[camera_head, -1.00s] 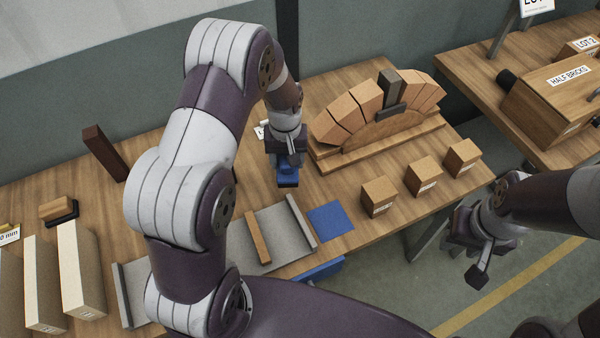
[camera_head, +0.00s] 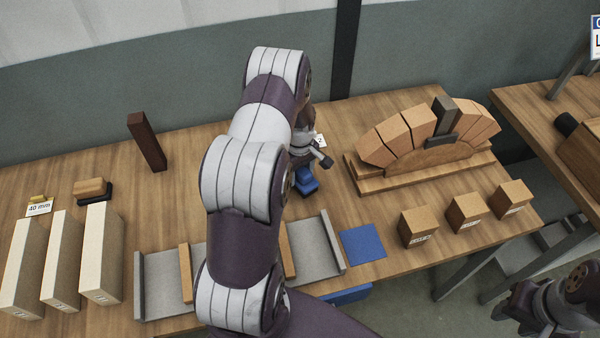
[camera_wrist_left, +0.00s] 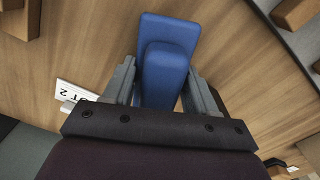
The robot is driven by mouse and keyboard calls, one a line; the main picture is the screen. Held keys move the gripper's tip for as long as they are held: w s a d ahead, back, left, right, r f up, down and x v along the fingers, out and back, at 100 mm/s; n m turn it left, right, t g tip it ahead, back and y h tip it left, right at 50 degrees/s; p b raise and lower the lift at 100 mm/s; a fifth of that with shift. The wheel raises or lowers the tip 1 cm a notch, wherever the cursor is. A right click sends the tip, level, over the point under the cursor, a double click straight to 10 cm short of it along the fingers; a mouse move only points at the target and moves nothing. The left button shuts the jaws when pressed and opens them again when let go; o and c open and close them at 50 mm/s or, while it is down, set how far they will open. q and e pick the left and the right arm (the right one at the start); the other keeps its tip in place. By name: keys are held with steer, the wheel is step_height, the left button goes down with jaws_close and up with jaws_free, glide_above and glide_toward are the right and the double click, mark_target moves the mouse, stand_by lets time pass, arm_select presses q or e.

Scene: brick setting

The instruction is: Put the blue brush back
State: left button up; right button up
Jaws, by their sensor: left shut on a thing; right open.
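The blue brush (camera_head: 306,180) is a blue block with a raised blue grip, just beyond the grey tray. In the left wrist view the brush (camera_wrist_left: 165,58) sits between both fingers. My left gripper (camera_head: 312,160) is shut on it; I cannot tell whether the brush touches the table. A flat blue square (camera_head: 363,244) lies bare on the table right of the grey tray. My right gripper (camera_head: 530,305) is open and empty at the lower right, off the table.
A grey tray (camera_head: 320,253) with wooden strips lies in front, partly hidden by my left arm. A brick arch on a wooden stand (camera_head: 372,180) and several small blocks (camera_head: 417,228) stand to the right. A dark upright brick (camera_head: 147,142) and pale slabs (camera_head: 101,255) stand left.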

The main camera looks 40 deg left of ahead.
arm_select(q)
steer(key=shift+f, duration=0.6)
steer(key=shift+w+f, duration=0.1)
steer(key=shift+f, duration=0.2)
steer(key=o, duration=1.2)
steer(key=shift+f, duration=0.1)
